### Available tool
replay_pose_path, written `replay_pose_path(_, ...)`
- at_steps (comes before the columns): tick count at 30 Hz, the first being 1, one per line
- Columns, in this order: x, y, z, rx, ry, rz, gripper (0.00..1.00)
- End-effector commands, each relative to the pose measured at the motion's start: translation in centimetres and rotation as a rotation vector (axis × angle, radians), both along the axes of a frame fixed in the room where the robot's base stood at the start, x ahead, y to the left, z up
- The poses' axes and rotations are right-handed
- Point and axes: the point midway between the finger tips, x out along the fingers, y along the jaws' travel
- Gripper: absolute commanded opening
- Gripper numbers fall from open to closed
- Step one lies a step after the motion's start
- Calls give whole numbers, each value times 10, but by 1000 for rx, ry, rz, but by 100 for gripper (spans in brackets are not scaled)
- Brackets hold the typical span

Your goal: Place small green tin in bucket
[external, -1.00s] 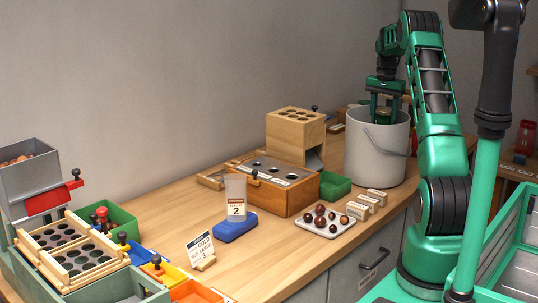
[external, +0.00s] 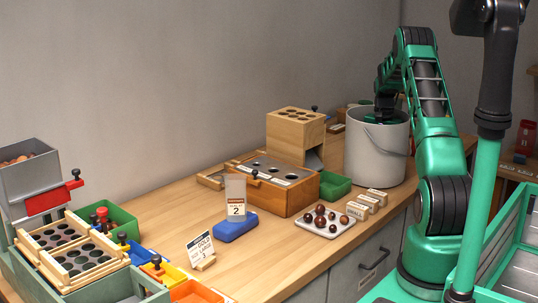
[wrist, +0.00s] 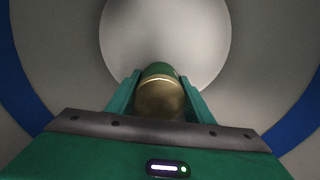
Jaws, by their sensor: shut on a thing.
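The bucket (external: 376,155) is a light grey pail standing on the counter at the right, below my arm. My gripper reaches down inside it, and its fingers are hidden behind the rim in the external view. In the wrist view my gripper (wrist: 160,88) is shut on the small green tin (wrist: 160,97), which shows a green top edge and a gold-brown face. The tin sits between the two green fingers. The bucket's pale round floor (wrist: 165,35) lies beyond it, with the inner wall around. The gap from the tin to the floor cannot be judged.
A wooden box with holes (external: 296,135), a green tray (external: 334,186), a white tray of chestnuts (external: 338,230) and small labelled blocks (external: 366,203) stand left of and in front of the bucket. The bucket's rim closely surrounds my gripper.

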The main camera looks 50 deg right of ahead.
Motion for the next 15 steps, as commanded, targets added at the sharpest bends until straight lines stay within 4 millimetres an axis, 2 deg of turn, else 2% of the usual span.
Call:
replay_pose_path(2,0,0,-7,0,0,0,17)
replay_pose_path(12,0,0,-10,-1,-1,0,17)
replay_pose_path(13,0,0,-10,-1,-1,0,52)
replay_pose_path(15,0,0,-10,-1,-1,0,66)
